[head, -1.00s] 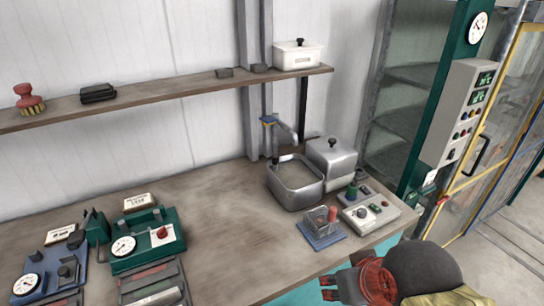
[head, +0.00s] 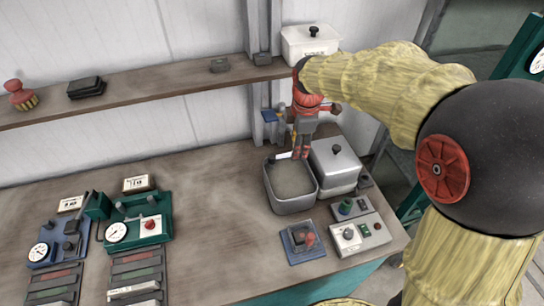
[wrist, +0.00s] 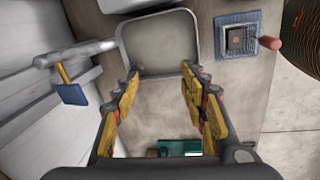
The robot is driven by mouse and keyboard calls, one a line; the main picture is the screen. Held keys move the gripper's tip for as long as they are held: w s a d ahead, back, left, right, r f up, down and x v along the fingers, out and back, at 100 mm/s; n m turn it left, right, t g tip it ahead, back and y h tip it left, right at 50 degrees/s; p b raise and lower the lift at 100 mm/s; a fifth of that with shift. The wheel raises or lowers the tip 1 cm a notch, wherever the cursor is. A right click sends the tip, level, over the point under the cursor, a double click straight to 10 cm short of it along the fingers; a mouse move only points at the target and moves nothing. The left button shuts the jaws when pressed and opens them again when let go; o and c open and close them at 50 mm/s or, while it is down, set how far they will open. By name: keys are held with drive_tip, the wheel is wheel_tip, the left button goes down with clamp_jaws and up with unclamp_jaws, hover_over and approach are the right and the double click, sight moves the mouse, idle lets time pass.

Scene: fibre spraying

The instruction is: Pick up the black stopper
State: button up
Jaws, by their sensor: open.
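A small blue tray (head: 303,256) stands at the front of the bench, right of centre. A dark piece (head: 298,238), perhaps the black stopper, and a red piece (head: 310,240) show on it. In the wrist view the same blue tray (wrist: 222,52) is at the upper right, with a dark square (wrist: 236,38) in its middle and a red piece (wrist: 270,43) at its edge. I cannot tell the stopper's shape. My gripper (head: 303,152) is open and empty, pointing down near the back of the metal basin, apart from the tray; its fingers (wrist: 162,76) frame the basin edge.
The open metal basin (head: 290,203) and a lidded metal box (head: 335,172) stand side by side. A shelf (head: 175,92) runs behind. The bench's middle is clear.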

drive_tip(key=w+a+f+n+g+p, duration=0.1)
drive_tip(key=w+a+f+n+p, duration=0.2)
drive_tip(key=w+n+p, duration=0.25)
drive_tip(key=n+p, duration=0.3)
drive_tip(key=n, duration=0.2)
hover_over(272, 156)
drive_tip(key=shift+g, duration=0.4)
drive_tip(key=f, duration=0.3)
drive_tip(key=d+f, duration=0.1)
drive_tip(key=f, duration=0.1)
drive_tip(key=shift+s+f, duration=0.25)
drive_tip(key=shift+f, duration=0.1)
drive_tip(key=shift+w+a+f, duration=0.15)
drive_tip(key=shift+a+f, duration=0.1)
drive_tip(key=shift+f, duration=0.45)
drive_tip(key=f, duration=0.2)
drive_tip(key=f+p, duration=0.1)
drive_tip(key=f, duration=0.4)
drive_tip(key=shift+w+a+f, duration=0.2)
drive_tip(key=shift+a+f, duration=0.05)
drive_tip(key=c, duration=0.3)
drive_tip(key=c, duration=0.8)
clamp_jaws()
